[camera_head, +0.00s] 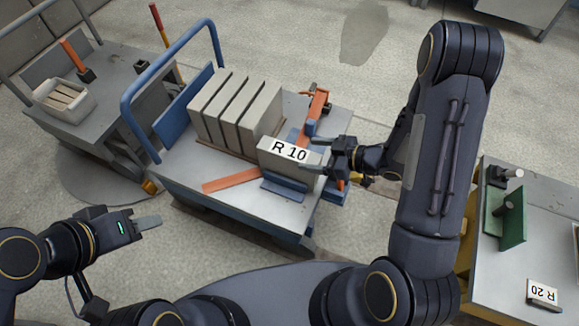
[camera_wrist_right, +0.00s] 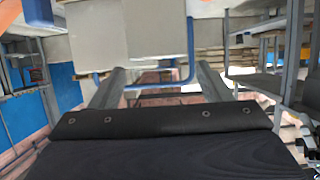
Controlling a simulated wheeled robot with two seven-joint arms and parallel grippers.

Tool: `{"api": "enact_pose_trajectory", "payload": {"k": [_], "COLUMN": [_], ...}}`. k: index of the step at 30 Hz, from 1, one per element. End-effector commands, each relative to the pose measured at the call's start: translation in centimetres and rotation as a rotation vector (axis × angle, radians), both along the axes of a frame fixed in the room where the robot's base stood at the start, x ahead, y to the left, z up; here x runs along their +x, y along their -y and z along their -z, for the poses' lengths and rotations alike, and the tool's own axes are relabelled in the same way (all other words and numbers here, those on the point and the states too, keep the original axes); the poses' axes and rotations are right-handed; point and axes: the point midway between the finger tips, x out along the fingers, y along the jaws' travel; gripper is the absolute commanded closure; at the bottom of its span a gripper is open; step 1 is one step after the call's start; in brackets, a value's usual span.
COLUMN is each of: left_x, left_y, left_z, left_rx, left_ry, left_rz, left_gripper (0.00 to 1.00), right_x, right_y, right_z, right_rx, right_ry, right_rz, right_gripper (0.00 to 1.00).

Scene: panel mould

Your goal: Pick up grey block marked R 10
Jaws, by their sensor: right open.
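The grey block marked R 10 (camera_head: 287,157) stands at the front right of the blue-framed cart, above a blue support (camera_head: 284,190), its label facing up. My right gripper (camera_head: 314,154) is open at the block's right end, one finger toward the far side and one toward the near side. I cannot tell whether the fingers touch it. In the right wrist view, the open gripper (camera_wrist_right: 160,85) faces large pale grey surfaces (camera_wrist_right: 125,35); which block these belong to is unclear. My left gripper (camera_head: 148,222) is at the lower left, away from the cart, its opening unclear.
Several upright grey slabs (camera_head: 237,111) stand on the cart top (camera_head: 190,172), behind the block. An orange bar (camera_head: 230,181) lies in front and an orange clamp (camera_head: 316,104) stands behind. A table (camera_head: 500,268) with a green bracket and R 20 card (camera_head: 542,292) is at right.

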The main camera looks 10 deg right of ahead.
Motion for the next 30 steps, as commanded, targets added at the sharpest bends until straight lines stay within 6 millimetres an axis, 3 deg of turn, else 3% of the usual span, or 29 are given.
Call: {"api": "enact_pose_trajectory", "payload": {"k": [9, 19, 30], "left_x": [0.0, 0.0, 0.0], "left_y": [0.0, 0.0, 0.0], "left_z": [1.9, 2.0, 2.0], "left_rx": [0.000, 0.000, 0.000], "left_ry": [0.000, 0.000, 0.000], "left_rz": [0.000, 0.000, 0.000], "left_gripper": [0.64, 0.64, 0.64], "right_x": [2.2, 2.8, 2.8], "right_y": [-3.6, -4.2, -4.2], "right_z": [1.7, 1.8, 1.8], "right_rx": [-0.001, -0.001, -0.001], "right_ry": [0.000, 0.002, 0.002], "right_rz": [-0.003, 0.002, 0.002], "right_gripper": [0.29, 0.29, 0.76]}}
